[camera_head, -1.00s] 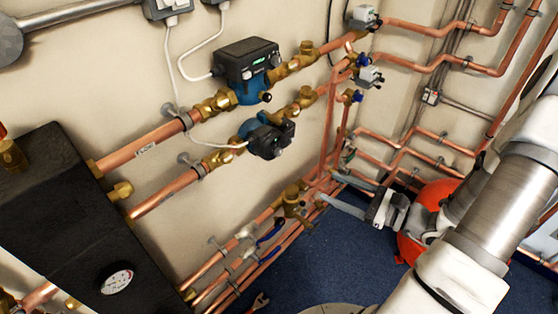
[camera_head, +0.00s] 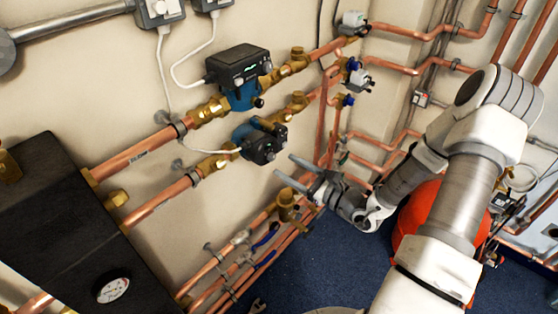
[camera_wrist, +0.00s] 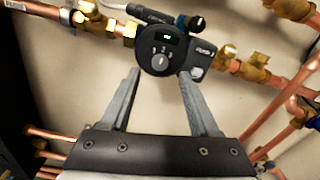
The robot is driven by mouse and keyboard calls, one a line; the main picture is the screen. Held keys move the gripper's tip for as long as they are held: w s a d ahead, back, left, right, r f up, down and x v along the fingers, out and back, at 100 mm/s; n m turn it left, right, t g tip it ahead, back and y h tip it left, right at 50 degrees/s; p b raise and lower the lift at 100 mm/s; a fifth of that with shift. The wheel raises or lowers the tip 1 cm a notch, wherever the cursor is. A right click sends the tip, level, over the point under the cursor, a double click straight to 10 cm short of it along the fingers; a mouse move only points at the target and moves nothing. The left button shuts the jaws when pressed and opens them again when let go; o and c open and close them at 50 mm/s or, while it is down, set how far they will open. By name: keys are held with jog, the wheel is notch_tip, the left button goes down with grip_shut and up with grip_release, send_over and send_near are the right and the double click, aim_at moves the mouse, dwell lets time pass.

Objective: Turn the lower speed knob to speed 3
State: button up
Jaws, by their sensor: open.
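The lower pump (camera_head: 258,141) sits on the lower copper pipe on the wall, with a black round head. In the wrist view its dark face carries the speed knob (camera_wrist: 160,66), a round dial with numbers around its upper edge and a small green-lit display above it. My gripper (camera_head: 288,168) is open and empty, just right of and below the pump in the head view. In the wrist view my gripper (camera_wrist: 162,78) has its two grey fingers spread on either side of the pump face, pointing towards it. I cannot tell whether the fingertips touch the pump.
The upper pump (camera_head: 238,78) is on the pipe above. A black box (camera_head: 45,220) with a gauge stands at the left. Brass valves (camera_head: 288,205) and pipes run below. A red vessel (camera_head: 425,215) is on the blue floor behind my arm.

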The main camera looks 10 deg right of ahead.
aim_at(274, 159)
jog(key=shift+x, duration=2)
grip_shut()
